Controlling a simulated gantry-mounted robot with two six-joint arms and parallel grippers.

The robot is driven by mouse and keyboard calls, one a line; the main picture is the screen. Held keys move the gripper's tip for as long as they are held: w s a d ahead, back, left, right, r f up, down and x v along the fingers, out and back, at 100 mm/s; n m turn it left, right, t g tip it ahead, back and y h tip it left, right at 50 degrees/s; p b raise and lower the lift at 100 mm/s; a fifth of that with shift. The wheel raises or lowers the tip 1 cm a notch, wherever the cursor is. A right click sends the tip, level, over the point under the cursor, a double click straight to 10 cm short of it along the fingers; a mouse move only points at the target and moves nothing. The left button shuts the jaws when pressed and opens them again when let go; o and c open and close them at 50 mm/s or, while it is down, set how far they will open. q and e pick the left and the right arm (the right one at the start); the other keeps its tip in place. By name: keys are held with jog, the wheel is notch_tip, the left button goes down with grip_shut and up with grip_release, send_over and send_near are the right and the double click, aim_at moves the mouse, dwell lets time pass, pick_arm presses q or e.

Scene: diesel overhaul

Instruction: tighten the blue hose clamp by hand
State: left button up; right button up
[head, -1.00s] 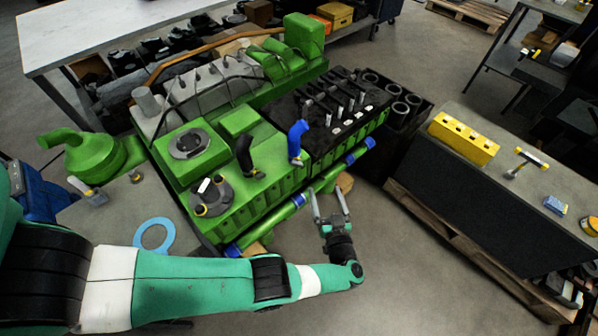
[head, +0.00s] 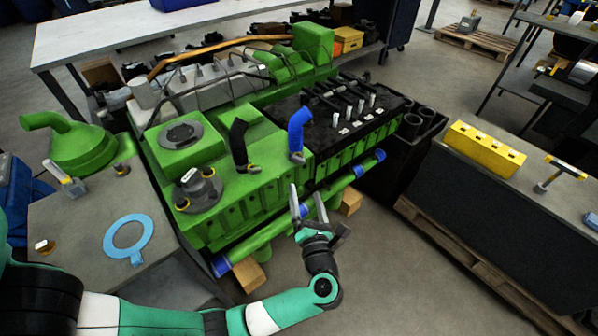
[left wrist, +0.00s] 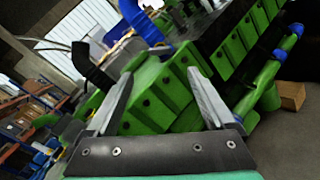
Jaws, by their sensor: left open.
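The blue hose (head: 299,131) stands upright on the green engine (head: 222,160); a small clamp (head: 298,157) shows at its base. The blue hose also shows in the left wrist view (left wrist: 143,22), at the top. My left gripper (head: 299,197) is open and empty, in front of the engine's near side and below the blue hose. Its two fingers (left wrist: 155,105) in the left wrist view point toward the green engine side, with nothing between them. The clamp is hard to make out in the left wrist view. My right gripper is not seen.
A black hose (head: 239,143) with a clamp at its base stands left of the blue one. A green pipe with blue ends (head: 262,236) runs along the engine's near side. A yellow block (head: 484,150) sits on the right bench. Floor lies clear between.

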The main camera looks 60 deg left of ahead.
aim_at(299, 162)
pick_arm(q)
jog(key=b+x, duration=0.3)
jog(key=x, duration=0.7)
jog(key=shift+f+b, duration=0.1)
jog(key=shift+b, duration=0.2)
jog(key=shift+w+a, duration=0.25)
jog(key=shift+a, duration=0.4)
jog(key=shift+c, duration=0.3)
